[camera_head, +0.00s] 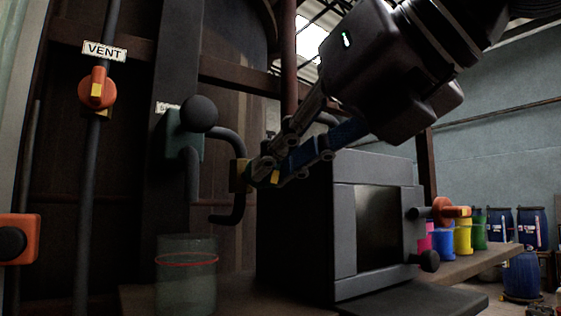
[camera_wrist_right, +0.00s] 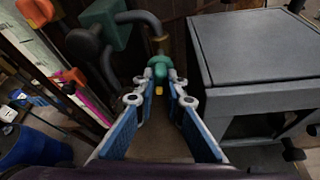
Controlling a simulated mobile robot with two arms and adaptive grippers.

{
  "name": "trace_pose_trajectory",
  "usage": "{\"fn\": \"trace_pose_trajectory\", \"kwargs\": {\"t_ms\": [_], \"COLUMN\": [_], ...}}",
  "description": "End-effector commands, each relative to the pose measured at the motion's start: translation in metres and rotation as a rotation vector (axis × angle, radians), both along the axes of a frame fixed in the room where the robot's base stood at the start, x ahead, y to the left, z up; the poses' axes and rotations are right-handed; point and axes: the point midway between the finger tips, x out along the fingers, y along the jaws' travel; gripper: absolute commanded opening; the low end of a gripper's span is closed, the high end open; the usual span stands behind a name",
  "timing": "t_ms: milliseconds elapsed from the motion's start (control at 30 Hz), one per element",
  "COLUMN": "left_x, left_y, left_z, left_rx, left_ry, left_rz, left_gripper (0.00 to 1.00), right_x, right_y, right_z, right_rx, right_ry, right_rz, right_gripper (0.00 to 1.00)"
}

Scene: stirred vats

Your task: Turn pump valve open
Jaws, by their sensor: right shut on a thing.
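The pump valve has a teal handle with a yellow mark (camera_wrist_right: 158,77), seen in the wrist view at the end of the dark bent pipe. In the head view most of the handle is hidden by the fingers, with a yellow bit (camera_head: 275,177) showing and a brass collar (camera_head: 238,176) behind. My right gripper (camera_head: 265,171) reaches down from the upper right and is shut on the handle; its blue-padded fingers (camera_wrist_right: 160,75) flank it in the wrist view. The teal pump body (camera_head: 185,145) with a black ball sits left of the valve. My left gripper is not in view.
A clear vessel with a red line (camera_head: 187,275) stands below the pipe outlet. A dark grey box (camera_head: 300,235) stands close right of the valve. An orange VENT valve (camera_head: 97,88) is at left, another orange valve (camera_head: 450,211) at right. Coloured buckets (camera_head: 463,235) stand behind.

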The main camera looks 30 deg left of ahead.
Motion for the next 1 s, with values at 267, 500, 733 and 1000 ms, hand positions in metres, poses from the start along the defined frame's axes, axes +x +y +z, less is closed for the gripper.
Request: {"fn": "trace_pose_trajectory", "kwargs": {"t_ms": [267,500,733,1000], "left_x": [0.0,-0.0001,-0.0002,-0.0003], "left_y": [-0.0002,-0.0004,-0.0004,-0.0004], "left_z": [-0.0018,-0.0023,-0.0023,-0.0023], "left_rx": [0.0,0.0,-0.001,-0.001], "left_ry": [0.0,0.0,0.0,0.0], "left_rz": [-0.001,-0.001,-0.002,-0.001], "left_gripper": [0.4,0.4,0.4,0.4], "right_x": [-0.0017,-0.002,-0.0019,-0.0019], "right_y": [0.0011,0.001,0.0011,0.0011], "right_z": [-0.0021,-0.0022,-0.0024,-0.0025], "right_rx": [-0.064,-0.089,-0.096,-0.095], "right_ry": [-0.145,-0.202,-0.216,-0.214], "right_rz": [0.002,0.002,0.002,0.002], "right_gripper": [0.0,0.0,0.0,0.12]}}
